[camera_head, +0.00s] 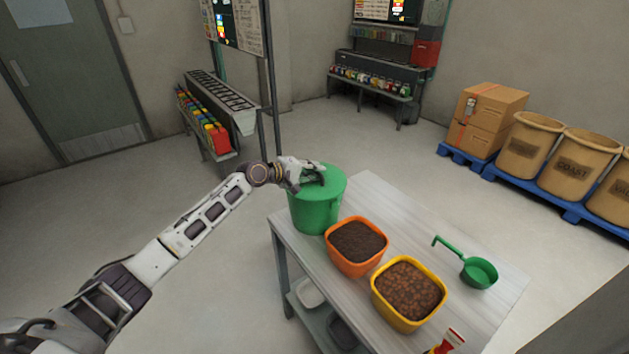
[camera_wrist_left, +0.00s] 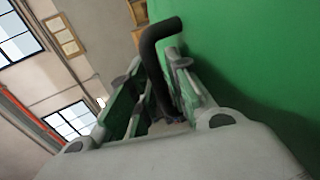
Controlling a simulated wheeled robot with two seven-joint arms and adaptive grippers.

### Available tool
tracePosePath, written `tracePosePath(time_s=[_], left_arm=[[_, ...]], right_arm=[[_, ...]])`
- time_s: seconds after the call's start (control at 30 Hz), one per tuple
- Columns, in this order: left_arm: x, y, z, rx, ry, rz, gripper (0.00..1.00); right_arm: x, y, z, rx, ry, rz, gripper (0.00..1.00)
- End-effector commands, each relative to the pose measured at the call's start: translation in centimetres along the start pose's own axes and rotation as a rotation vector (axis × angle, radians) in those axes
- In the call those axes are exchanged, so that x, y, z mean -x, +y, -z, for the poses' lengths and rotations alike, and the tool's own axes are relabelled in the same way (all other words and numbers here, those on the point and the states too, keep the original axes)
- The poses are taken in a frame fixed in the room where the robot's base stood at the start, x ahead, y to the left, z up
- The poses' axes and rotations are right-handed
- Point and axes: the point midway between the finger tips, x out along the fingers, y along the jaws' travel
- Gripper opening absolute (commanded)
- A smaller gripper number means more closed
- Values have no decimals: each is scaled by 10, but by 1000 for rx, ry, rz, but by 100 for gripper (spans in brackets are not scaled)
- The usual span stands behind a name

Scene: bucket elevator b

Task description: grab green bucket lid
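A green bucket (camera_head: 312,214) stands at the far left corner of the table, its green lid (camera_head: 333,184) on top. My left gripper (camera_head: 318,177) is at the lid's dark handle, reaching in from the left. In the left wrist view the black bent handle (camera_wrist_left: 157,62) stands between the two fingers (camera_wrist_left: 154,85). The fingers look apart, with a gap beside the handle, so the gripper appears open around it. The green surface of the lid (camera_wrist_left: 255,60) fills the right of that view. My right gripper is in neither view.
On the table (camera_head: 400,205), an orange container (camera_head: 345,263) of dark soil stands close to the bucket, with a yellow container (camera_head: 393,313) of brown pellets beyond it. A green scoop (camera_head: 480,272) lies to the right. The far side of the tabletop is clear.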

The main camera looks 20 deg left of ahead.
Motion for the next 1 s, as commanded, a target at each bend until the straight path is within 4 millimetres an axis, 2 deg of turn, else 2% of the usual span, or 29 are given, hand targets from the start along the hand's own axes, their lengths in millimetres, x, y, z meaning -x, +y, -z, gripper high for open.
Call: tracePosePath(time_s=[0.13,0.3,0.77,1.0], left_arm=[[0,0,0,0,0,0,18],[0,0,0,0,0,0,0],[0,0,0,1,0,1,0],[4,12,0,-1,1,-2,0]], right_arm=[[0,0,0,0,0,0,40],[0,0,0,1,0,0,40],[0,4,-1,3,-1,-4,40],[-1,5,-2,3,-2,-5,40]])
